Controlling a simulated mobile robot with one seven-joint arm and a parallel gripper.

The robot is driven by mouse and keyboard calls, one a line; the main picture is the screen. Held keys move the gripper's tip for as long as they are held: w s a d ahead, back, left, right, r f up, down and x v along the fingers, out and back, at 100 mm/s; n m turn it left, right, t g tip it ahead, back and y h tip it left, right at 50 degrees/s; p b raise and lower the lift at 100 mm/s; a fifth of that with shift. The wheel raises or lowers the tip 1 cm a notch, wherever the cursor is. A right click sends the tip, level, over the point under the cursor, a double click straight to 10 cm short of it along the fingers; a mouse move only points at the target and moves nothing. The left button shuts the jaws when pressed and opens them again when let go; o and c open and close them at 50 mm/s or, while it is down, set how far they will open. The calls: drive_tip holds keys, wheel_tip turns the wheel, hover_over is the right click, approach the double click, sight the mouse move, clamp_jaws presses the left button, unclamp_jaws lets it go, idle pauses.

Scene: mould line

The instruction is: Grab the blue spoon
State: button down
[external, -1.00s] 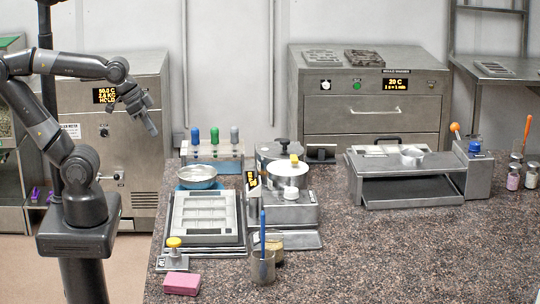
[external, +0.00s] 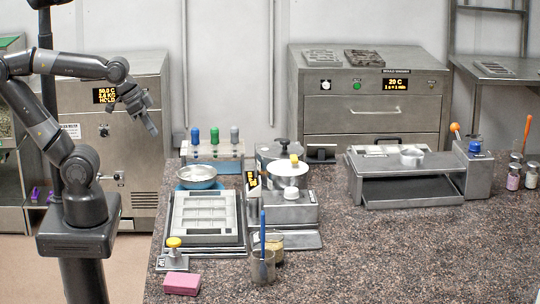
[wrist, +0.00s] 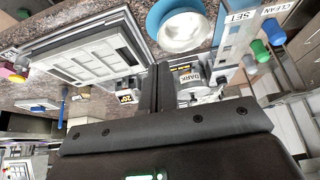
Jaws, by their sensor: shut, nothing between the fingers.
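Two upright blue-handled things are in view. A short thick blue handle (external: 195,136) stands in a rack beside a green and a grey one; it also shows in the wrist view (wrist: 273,31). A thin blue handle (external: 262,232) sticks up from a metal cup (external: 263,270) at the counter's front; it also shows in the wrist view (wrist: 63,105). Their lower ends are hidden, so I cannot tell which is the spoon. My gripper (external: 155,131) is shut and empty, in the air left of the rack and apart from both. Its dark fingers show in the wrist view (wrist: 156,72).
The rack (external: 234,149) has labels. Counter (external: 385,255) at front right is clear.

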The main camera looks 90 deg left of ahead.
drive_tip(key=c, duration=2.2)
unclamp_jaws()
drive_tip(key=c, duration=1.4)
unclamp_jaws()
drive_tip(key=shift+o, duration=0.2)
drive_tip(key=w+d+r+m+y, duration=0.1)
drive_tip(key=w+d+r+m, duration=0.45)
drive_tip(key=w+m, duration=0.3)
drive_tip(key=m+g+h, duration=0.1)
drive_tip(key=m+h, duration=0.1)
drive_tip(key=m, duration=2.9)
approach(263, 226)
drive_tip(key=f, duration=0.1)
drive_tip(key=w+f, duration=0.1)
drive_tip(key=f, duration=0.1)
drive_tip(key=a+f, duration=0.1)
drive_tip(key=shift+w+f, duration=0.25)
drive_tip(key=shift+w, duration=0.1)
drive_tip(key=shift+d+x, duration=0.15)
drive_tip(key=shift+x, duration=1.25)
drive_tip(key=shift+d+x, duration=0.2)
drive_tip(key=shift+x, duration=1.2)
